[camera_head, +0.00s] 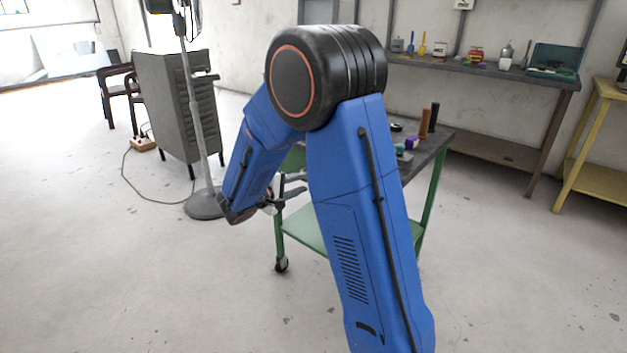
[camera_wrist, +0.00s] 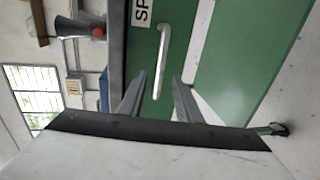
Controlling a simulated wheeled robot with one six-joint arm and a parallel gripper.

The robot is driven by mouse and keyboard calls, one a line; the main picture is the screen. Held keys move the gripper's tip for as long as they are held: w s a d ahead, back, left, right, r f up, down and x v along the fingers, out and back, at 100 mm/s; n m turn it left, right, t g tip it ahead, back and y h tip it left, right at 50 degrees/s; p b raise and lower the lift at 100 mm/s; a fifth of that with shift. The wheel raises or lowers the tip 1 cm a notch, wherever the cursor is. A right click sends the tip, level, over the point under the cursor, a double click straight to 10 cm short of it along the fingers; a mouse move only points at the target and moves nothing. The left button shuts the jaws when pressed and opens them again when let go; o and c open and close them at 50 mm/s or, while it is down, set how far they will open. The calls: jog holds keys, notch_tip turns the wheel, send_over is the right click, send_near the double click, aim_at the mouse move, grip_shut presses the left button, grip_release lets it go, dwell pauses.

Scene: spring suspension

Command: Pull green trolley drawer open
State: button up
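The green trolley (camera_head: 308,228) stands behind my blue arm, which hides much of it. Its drawer front shows as a small green patch (camera_head: 294,159) in the head view. In the wrist view the green drawer front (camera_wrist: 143,62) carries a white label with partly visible letters and a pale bar handle (camera_wrist: 163,58). My gripper (camera_head: 303,185) is at the trolley's left side. In the wrist view my gripper (camera_wrist: 159,76) is open, one finger on each side of the handle's lower end in the picture. I cannot tell whether either finger touches the handle. I see no clear drawer gap.
Small items, including a brown cylinder (camera_head: 424,123) and a purple piece (camera_head: 411,143), stand on the trolley top. A grey cabinet (camera_head: 165,100) and a stand with a round base (camera_head: 204,204) are at the left. A workbench (camera_head: 480,70) lines the back wall. The front floor is clear.

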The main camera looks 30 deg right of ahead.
jog(key=shift+x, duration=3.6)
grip_shut()
